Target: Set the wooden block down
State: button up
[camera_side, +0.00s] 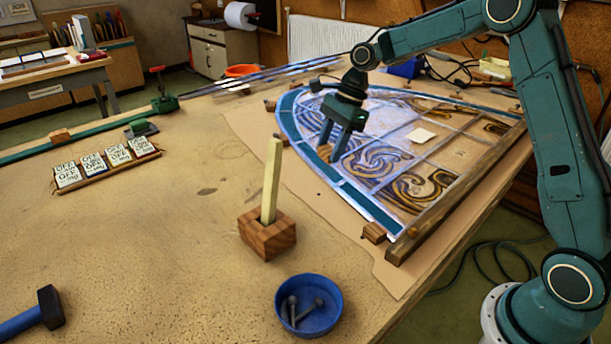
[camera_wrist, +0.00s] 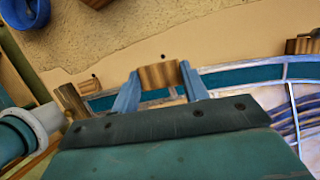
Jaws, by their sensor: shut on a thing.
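My gripper (camera_side: 332,150) points down over the curved left border of the leaded panel (camera_side: 385,208). It is shut on a small brown wooden block (camera_side: 324,153). In the wrist view the wooden block (camera_wrist: 158,76) sits between the two blue fingertips of my gripper (camera_wrist: 160,84), with the panel's teal border (camera_wrist: 240,77) behind it. I cannot tell whether the block touches the panel or hangs just above it. The gripper body hides the near part of the wrist view.
Other small wooden blocks stand along the panel's edge, one at the near corner (camera_side: 374,232). A wooden holder (camera_side: 267,240) with an upright pale stick, a blue bowl (camera_side: 309,318) and a hammer (camera_side: 48,307) are on the bench.

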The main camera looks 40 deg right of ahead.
jog(key=s+a+n+g, duration=0.4)
jog(key=s+a+n, duration=0.6)
jog(key=s+a, duration=0.55)
notch_tip(320, 180, up, 10)
jog(key=m+t, duration=0.3)
jog(key=m, duration=0.4)
send_over(213, 290)
jog(key=d, duration=0.1)
jog(key=shift+d+r, duration=0.15)
jog(key=shift+d, duration=0.05)
notch_tip(213, 290, down, 16)
jog(key=shift+r, duration=0.1)
jog(key=shift+f, duration=2.15)
jog(key=shift+f, duration=0.1)
